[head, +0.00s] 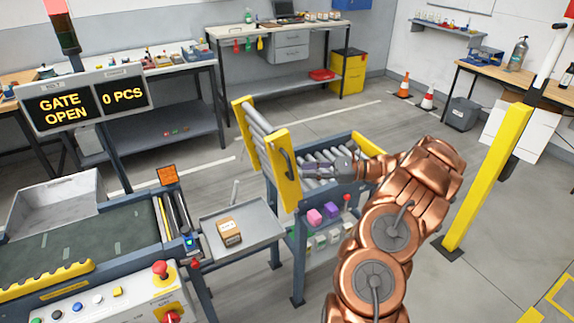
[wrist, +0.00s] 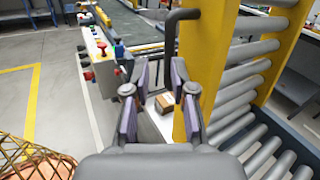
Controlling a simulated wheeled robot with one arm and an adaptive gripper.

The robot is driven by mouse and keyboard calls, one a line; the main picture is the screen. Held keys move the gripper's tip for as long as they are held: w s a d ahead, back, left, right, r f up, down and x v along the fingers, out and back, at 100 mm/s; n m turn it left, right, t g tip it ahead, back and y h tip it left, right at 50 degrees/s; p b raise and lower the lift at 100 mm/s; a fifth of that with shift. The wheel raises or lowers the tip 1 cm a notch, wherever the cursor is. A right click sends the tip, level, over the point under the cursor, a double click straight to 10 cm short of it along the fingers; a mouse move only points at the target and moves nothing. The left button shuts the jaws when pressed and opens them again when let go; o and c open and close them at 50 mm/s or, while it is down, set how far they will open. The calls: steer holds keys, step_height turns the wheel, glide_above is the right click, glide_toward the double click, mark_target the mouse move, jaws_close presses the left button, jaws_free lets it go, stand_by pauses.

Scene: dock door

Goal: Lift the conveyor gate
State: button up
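The conveyor gate (head: 285,170), a roller section with yellow side plates, stands raised and steeply tilted at the left end of the roller conveyor (head: 352,140). Its yellow plate (wrist: 205,60) and grey rollers fill the right of the wrist view. The gate's dark bar handle (head: 287,160) is on the plate facing me; it also shows in the wrist view (wrist: 170,50). My gripper (head: 308,172) is just right of the handle. In the wrist view my gripper (wrist: 162,75) has its fingers spread, with the handle appearing ahead between the tips; contact is not visible.
A display (head: 85,97) reads "GATE OPEN" and "0 PCS". A brown box (head: 230,232) sits on a grey tray (head: 255,218) between the gate and the belt conveyor (head: 75,230). A yellow post (head: 487,178) stands at right. Floor behind the gate is clear.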

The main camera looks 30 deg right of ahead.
mark_target(290, 176)
steer(key=shift+m+t, duration=0.3)
steer(key=shift+w+d+f+p+x, duration=0.15)
steer(key=shift+p+x, duration=0.3)
steer(key=shift+x, duration=0.6)
steer(key=shift+w+d+f+p+x, duration=0.15)
steer(key=shift+p+x, duration=0.25)
steer(key=shift+x, duration=0.65)
steer(key=shift+w+d+f+p+x, duration=0.15)
steer(key=shift+p+x, duration=0.3)
steer(key=shift+x, duration=0.6)
steer(key=shift+r, duration=0.1)
jaws_close()
